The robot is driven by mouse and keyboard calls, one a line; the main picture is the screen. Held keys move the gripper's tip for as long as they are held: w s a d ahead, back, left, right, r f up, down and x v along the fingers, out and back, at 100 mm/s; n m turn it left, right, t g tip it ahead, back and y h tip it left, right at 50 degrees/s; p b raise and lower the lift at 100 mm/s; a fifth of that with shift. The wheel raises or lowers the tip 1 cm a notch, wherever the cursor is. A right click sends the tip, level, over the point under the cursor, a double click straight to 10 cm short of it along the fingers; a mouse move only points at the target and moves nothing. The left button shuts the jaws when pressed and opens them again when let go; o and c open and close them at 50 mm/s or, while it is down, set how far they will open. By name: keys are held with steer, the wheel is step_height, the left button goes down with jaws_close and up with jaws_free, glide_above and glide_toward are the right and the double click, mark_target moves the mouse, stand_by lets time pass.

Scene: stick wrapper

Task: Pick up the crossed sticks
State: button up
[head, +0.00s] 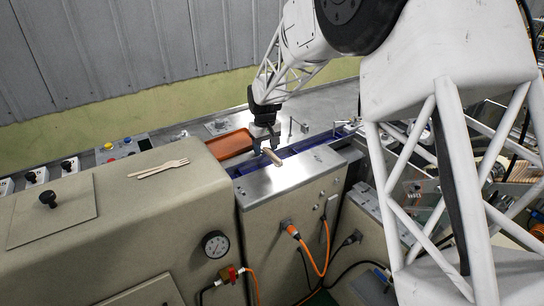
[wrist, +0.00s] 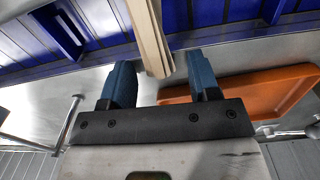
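A pale wooden stick piece (head: 272,157) lies at the blue channel by the metal plate, just below my gripper (head: 266,143) in the head view. In the wrist view the wood (wrist: 150,38) comes in from the top edge, looks like two lengths lying close together, and its near end sits between and just beyond the fingertips. My gripper (wrist: 160,78) is open, with a clear gap on both sides of the wood. Whether these sticks cross is not clear. Another pair of pale wooden pieces (head: 158,169), fork-like and overlapping, lies on the beige machine cover at left.
An orange tray (head: 230,143) lies left of my gripper in the head view; it shows at right in the wrist view (wrist: 280,90). Blue channel walls (wrist: 220,12) run along the top there. A thin metal post (wrist: 70,120) stands at left. The metal plate (head: 285,178) is bare.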

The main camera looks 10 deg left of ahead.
steer(key=c, duration=0.9)
steer(key=shift+c, duration=0.2)
steer(key=shift+r, duration=0.1)
steer(key=shift+r, duration=0.75)
step_height(320, 180, up, 2)
steer(key=shift+r, duration=0.1)
steer(key=s+d, duration=0.2)
steer(key=s, duration=0.2)
steer(key=s+d, duration=0.3)
steer(key=s, duration=0.2)
steer(key=s+d+r, duration=0.1)
steer(key=s+d, duration=0.1)
steer(key=s, duration=0.3)
steer(key=shift+s+d, duration=0.15)
